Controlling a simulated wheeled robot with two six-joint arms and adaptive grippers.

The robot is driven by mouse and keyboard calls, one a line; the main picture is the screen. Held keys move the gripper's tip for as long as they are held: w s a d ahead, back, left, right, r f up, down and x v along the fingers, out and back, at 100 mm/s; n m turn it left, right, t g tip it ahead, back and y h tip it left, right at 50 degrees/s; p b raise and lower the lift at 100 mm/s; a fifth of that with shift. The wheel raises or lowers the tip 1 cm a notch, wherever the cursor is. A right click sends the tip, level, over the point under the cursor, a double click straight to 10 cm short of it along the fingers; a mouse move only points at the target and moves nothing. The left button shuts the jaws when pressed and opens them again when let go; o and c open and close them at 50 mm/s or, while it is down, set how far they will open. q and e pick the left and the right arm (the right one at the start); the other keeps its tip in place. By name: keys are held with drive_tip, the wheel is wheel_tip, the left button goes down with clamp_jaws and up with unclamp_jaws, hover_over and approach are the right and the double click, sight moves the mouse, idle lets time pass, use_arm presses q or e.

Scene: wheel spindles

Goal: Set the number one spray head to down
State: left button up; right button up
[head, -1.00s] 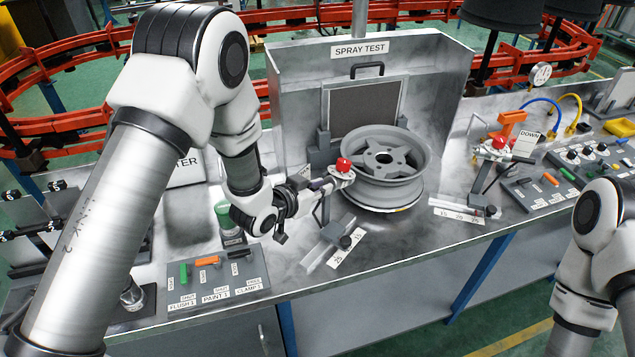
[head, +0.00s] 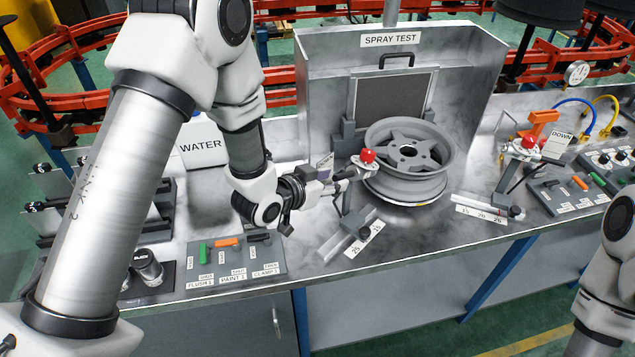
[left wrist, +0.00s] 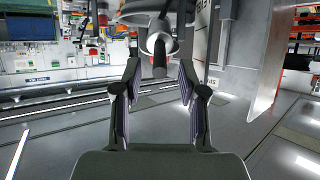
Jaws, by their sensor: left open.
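The spray head with a red cap (head: 367,157) stands on a grey stand in front of the wheel's left side, and I take it for number one. My left gripper (head: 322,184) is close to its left side. In the left wrist view the left gripper (left wrist: 160,88) is open, with a finger on each side. A dark rod end (left wrist: 160,62) points towards the camera between the fingertips. I cannot tell whether a finger touches it. A small card (head: 325,163) beside the gripper is unreadable and partly hidden. Only part of my right arm shows, at the right edge.
A grey wheel (head: 408,165) stands before the SPRAY TEST booth (head: 480,75). A second red-capped spray head (head: 528,143) has a DOWN card (head: 558,145). A lever panel (head: 235,270) lies on the bench front left, near a WATER box (head: 202,140).

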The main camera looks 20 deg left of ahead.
use_arm(q)
drive_tip(key=v, duration=0.7)
drive_tip(key=s+f+g+y+b, duration=0.1)
drive_tip(key=s+f+g+b, duration=0.4)
drive_tip(key=f, duration=0.8)
drive_tip(key=s+f+b, duration=0.3)
drive_tip(key=s+f, duration=0.3)
drive_tip(key=f, duration=0.8)
drive_tip(key=s+a+f+n+g+y+b, duration=0.1)
drive_tip(key=s+a+f+n+g, duration=0.1)
drive_tip(key=s+f, duration=0.3)
drive_tip(key=s+a+f+n+g+y+b, duration=0.1)
drive_tip(key=s+f+g, duration=0.4)
drive_tip(key=s, duration=0.6)
drive_tip(key=shift+a+n+y, duration=0.6)
drive_tip(key=shift+n+y, duration=0.2)
drive_tip(key=shift+n, duration=0.1)
